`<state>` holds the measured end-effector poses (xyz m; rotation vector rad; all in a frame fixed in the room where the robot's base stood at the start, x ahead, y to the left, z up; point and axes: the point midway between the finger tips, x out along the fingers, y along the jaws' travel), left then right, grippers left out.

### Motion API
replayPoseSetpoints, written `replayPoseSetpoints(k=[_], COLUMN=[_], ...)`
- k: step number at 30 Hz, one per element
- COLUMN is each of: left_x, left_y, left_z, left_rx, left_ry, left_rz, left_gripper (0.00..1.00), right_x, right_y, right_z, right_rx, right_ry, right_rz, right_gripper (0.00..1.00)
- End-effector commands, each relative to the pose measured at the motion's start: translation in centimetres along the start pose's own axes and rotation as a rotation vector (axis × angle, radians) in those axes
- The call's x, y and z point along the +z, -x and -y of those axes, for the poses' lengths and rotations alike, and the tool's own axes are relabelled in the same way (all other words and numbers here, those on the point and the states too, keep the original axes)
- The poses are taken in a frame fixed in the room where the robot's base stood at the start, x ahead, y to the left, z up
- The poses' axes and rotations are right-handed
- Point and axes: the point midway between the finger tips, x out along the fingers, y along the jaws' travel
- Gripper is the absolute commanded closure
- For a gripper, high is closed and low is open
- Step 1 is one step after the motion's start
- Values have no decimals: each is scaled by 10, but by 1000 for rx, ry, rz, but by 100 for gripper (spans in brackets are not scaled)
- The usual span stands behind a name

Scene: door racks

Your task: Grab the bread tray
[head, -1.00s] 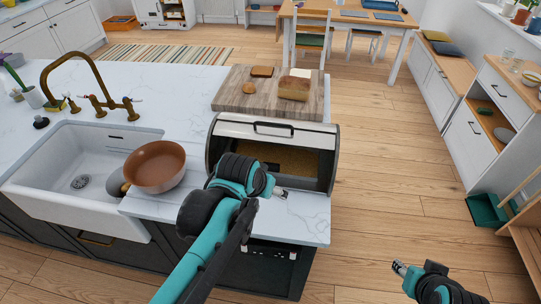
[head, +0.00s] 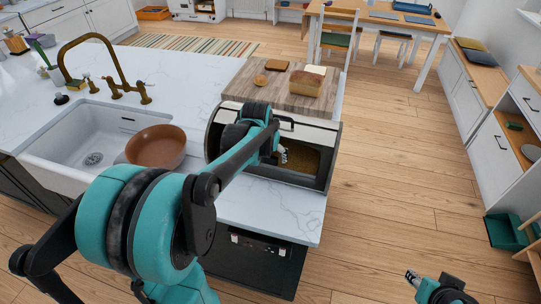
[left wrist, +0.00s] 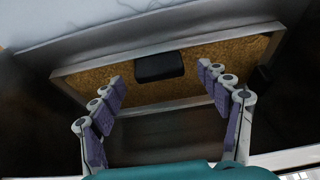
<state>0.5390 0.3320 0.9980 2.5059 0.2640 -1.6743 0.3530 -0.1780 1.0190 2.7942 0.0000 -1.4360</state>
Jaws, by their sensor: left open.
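The bread tray (left wrist: 215,65) shows in the left wrist view as a cork-coloured panel with a grey rim and a black handle (left wrist: 159,66) in its middle. It lies inside the bread box (head: 226,118), and part of it shows through the box's opening in the head view (head: 302,157). My left gripper (left wrist: 160,78) is open and empty, with its two fingers on either side of the handle in the picture. I cannot tell whether they touch the tray. In the head view this gripper (head: 281,153) is at the box's opening. My right gripper (head: 411,276) hangs over the floor, away from the counter.
The box stands on the white counter (head: 280,212). A cutting board (head: 245,88) with bread (head: 306,83) is behind it. Open floor lies to the right.

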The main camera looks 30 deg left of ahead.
Motion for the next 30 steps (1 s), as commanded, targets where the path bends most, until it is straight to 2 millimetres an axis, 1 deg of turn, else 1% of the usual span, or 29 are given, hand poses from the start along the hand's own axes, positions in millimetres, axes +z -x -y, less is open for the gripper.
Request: replayPoseSetpoints(k=[1,3,6,11,12,14,15,18,26,30], left_x=[1,1,0,0,0,0,0,0,0,0], left_y=[-13,-21,-25,-23,-23,-23,-23,-23,-23,-18], left_z=[0,0,0,0,0,0,0,0,0,0], left_rx=[0,0,0,0,0,0,0,0,0,0], left_ry=[-1,-1,0,0,0,0,0,0,0,0], left_rz=[0,0,0,0,0,0,0,-1,-1,-1], left_gripper=[24,24,24,24,35,50,61,85,85,85], right_x=[5,7,7,6,6,6,6,6,6,4], right_y=[-7,-9,-10,-9,-9,-8,-9,-9,-8,-5], right_z=[0,0,0,0,0,0,0,0,0,0], right_rx=[0,0,0,0,0,0,0,0,0,0], right_ry=[0,0,0,0,0,0,0,0,0,0], right_rz=[0,0,0,0,0,0,0,0,0,0], right_gripper=[60,60,60,60,60,60,60,60,60,60])
